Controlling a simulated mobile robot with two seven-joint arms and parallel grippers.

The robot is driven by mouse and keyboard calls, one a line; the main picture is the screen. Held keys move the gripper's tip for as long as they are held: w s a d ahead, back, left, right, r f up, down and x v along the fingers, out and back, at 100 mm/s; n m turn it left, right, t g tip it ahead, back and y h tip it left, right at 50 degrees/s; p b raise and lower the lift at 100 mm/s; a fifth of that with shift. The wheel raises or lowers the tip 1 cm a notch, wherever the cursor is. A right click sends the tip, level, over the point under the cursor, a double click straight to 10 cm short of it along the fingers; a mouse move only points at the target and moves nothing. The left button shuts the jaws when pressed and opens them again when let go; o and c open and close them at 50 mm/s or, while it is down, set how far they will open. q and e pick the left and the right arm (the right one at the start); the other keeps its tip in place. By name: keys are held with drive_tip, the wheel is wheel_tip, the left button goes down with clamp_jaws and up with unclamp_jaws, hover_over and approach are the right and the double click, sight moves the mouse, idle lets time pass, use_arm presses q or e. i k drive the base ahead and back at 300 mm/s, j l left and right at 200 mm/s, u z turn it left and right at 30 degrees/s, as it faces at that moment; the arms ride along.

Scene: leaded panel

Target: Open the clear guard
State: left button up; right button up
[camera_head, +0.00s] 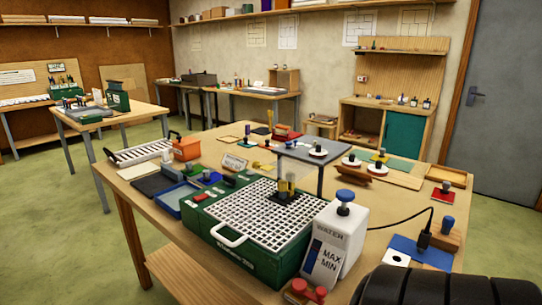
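A green machine (277,265) with a white grid top (240,210) stands on the near wooden table. A white handle (230,238) is at its front left edge. A yellow and black block (286,190) sits on the far right part of the grid. A white water tank (338,235) with a blue knob (345,196) and MAX and MIN marks stands at the machine's right. Neither of my grippers is in view.
A dark raised panel (300,152) stands behind the machine. A blue tray (172,203) lies at its left, a red-knobbed item (305,291) at the front. A black cable (405,216) runs on the right. A black ribbed shape fills the lower right corner.

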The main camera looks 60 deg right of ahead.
sight(256, 164)
drive_tip(key=i+z, duration=0.45)
drive_tip(key=i+j+z, duration=0.15)
drive_tip(key=i+z, duration=0.25)
drive_tip(key=i+j+z, duration=0.3)
drive_tip(key=i+z, duration=0.15)
